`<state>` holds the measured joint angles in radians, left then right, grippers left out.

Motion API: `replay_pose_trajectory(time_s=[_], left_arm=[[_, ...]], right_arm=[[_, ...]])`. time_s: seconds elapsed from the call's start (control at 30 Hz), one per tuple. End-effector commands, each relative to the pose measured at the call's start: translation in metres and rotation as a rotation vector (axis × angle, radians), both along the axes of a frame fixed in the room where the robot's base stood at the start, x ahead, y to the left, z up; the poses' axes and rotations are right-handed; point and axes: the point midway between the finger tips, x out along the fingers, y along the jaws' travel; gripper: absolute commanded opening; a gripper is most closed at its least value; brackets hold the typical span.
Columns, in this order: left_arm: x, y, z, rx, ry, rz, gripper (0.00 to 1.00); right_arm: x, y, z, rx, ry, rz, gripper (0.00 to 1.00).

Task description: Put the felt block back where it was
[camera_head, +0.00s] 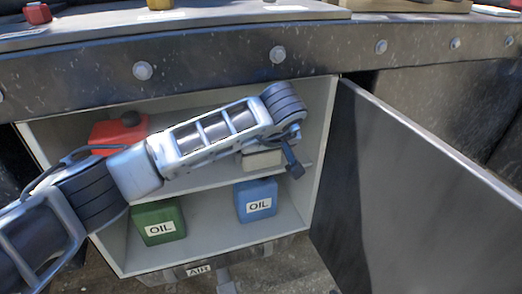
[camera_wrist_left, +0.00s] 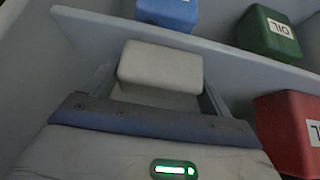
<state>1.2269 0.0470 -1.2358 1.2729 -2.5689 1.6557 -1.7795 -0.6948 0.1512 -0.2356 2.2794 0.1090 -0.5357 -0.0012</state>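The felt block (camera_head: 262,160) is pale and box-shaped, at the right part of the cabinet's upper shelf (camera_head: 205,178). In the left wrist view the block (camera_wrist_left: 160,68) lies between the two fingers of my left gripper (camera_wrist_left: 160,95), at the shelf edge. The fingers are close along both its sides; I cannot tell whether they press on it. I also cannot tell whether the block rests on the shelf or is just above it. In the head view my left gripper (camera_head: 290,162) reaches into the cabinet, and one dark finger shows right of the block. My right gripper is out of view.
A red container (camera_head: 118,133) stands on the upper shelf at left, partly behind my left arm. Green (camera_head: 158,222) and blue (camera_head: 256,201) OIL containers stand below. The cabinet door (camera_head: 420,190) is open at the right. A dark bolted beam (camera_head: 200,68) runs above the opening.

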Motion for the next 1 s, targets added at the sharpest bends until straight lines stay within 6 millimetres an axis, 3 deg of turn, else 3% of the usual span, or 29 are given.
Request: replay_pose_trajectory(time_s=[0.37,0.73,1.0], left_arm=[[-0.001,-0.001,0.007,-0.002,-0.001,-0.001,1.00],[-0.031,-0.010,0.057,0.000,-0.003,0.000,1.00],[-0.039,-0.012,0.066,0.000,0.000,0.001,1.00]], right_arm=[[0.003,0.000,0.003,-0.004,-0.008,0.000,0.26],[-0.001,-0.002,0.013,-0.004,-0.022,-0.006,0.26],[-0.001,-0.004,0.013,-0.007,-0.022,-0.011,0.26]])
